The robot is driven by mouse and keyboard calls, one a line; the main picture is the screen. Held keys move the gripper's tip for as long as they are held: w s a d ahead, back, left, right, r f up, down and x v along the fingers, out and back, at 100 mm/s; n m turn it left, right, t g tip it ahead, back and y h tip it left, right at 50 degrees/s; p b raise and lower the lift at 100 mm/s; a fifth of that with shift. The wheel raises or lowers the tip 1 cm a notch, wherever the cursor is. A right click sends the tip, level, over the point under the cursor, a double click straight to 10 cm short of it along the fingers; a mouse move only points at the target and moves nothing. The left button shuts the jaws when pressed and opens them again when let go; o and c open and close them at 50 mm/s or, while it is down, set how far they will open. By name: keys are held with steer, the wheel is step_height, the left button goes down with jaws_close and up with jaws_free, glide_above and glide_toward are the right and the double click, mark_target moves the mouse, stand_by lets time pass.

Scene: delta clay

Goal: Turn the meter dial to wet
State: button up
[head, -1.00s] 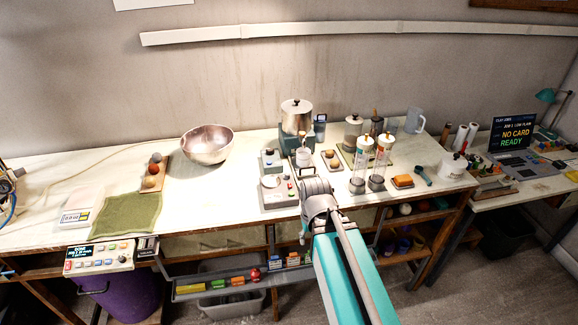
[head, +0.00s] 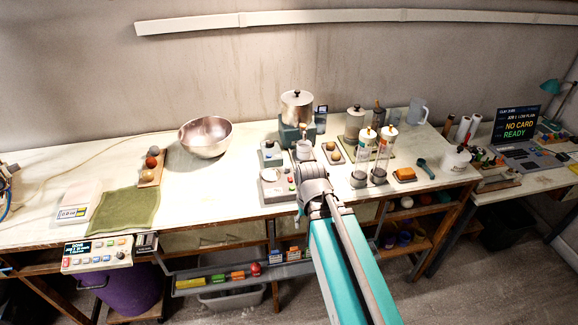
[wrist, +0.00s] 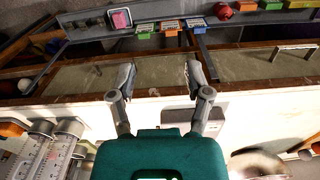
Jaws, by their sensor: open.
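A grey device with a pale round face (head: 268,175) and small coloured buttons stands near the front edge of the bench, just left of my arm. A smaller grey unit (head: 270,152) stands behind it. I cannot tell which, if either, is the meter, and no "wet" mark is readable. My gripper is over the bench beside the device; its tip is hard to make out in the head view. In the wrist view my gripper (wrist: 158,80) is open, its two fingers apart with nothing between them, above the bench front edge. No dial shows between the fingers.
A metal pot (head: 297,106) stands behind the gripper. Clear tubes (head: 361,160) stand close on the right. A steel bowl (head: 206,138) and green cloth (head: 123,211) lie left, with bare bench between. A shelf with coloured blocks (head: 237,276) juts out below the front edge.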

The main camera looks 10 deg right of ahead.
steer(key=w+r+m+p, duration=0.3)
steer(key=w+m, duration=0.2)
steer(key=w, duration=0.2)
steer(key=w+r+m+p, duration=0.3)
steer(key=w+m, duration=0.2)
steer(key=w, duration=0.2)
step_height(320, 180, up, 6)
steer(key=m+p, duration=0.6)
steer(key=m, duration=0.6)
glide_above(288, 167)
steer(key=shift+a, duration=0.1)
steer(key=shift+f+b, duration=0.2)
steer(key=shift+b, duration=0.15)
step_height(288, 167, down, 14)
steer(key=b, duration=1.3)
steer(key=shift+r, duration=0.25)
jaws_close()
